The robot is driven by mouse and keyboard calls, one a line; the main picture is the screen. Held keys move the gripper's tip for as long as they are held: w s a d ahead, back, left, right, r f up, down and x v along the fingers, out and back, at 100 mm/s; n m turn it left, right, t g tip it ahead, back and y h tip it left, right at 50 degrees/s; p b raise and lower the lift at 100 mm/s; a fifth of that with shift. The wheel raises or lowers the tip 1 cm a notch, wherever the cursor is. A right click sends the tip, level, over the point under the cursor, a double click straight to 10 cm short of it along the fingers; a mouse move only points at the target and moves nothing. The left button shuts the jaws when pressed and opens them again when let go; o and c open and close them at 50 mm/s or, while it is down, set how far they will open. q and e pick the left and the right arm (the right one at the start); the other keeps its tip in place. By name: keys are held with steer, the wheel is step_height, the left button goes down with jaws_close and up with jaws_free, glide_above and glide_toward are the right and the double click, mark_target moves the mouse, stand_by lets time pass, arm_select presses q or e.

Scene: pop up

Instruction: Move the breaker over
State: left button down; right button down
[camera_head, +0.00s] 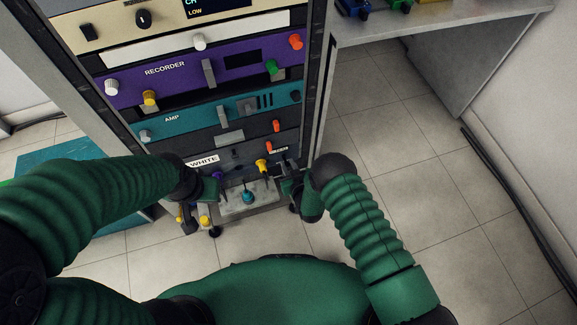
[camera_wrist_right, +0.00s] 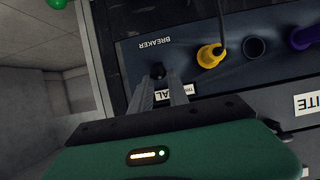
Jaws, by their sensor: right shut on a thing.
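The breaker (camera_wrist_right: 157,71) is a small black switch under the BREAKER label on the dark lower panel of the rack. In the right wrist view my right gripper (camera_wrist_right: 166,84) has its two ridged fingers shut on it, with the fingertips at the switch. In the head view my right gripper (camera_head: 287,178) is at the right side of that panel, and the breaker is too small and covered to make out there. My left gripper (camera_head: 212,187) is in front of the panel's left part; its fingers are too unclear to judge.
A yellow plug (camera_wrist_right: 210,55) with a cable, an empty round socket (camera_wrist_right: 254,47) and a purple plug (camera_wrist_right: 302,38) sit beside the breaker. A grey box with a teal knob (camera_head: 248,197) is between my grippers.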

steer(key=shift+w+r, duration=0.1)
steer(key=shift+r, duration=0.1)
steer(key=shift+w+a+r+p, duration=0.1)
steer(key=shift+w+r+p, duration=0.1)
steer(key=shift+r+p, duration=0.25)
steer(key=shift+r, duration=0.15)
steer(key=shift+w+a+r, duration=0.1)
steer(key=shift+w+r, duration=0.1)
steer(key=shift+r, duration=0.15)
steer(key=c, duration=2.2)
jaws_free()
steer(key=c, duration=1.7)
jaws_free()
steer(key=shift+s, duration=0.1)
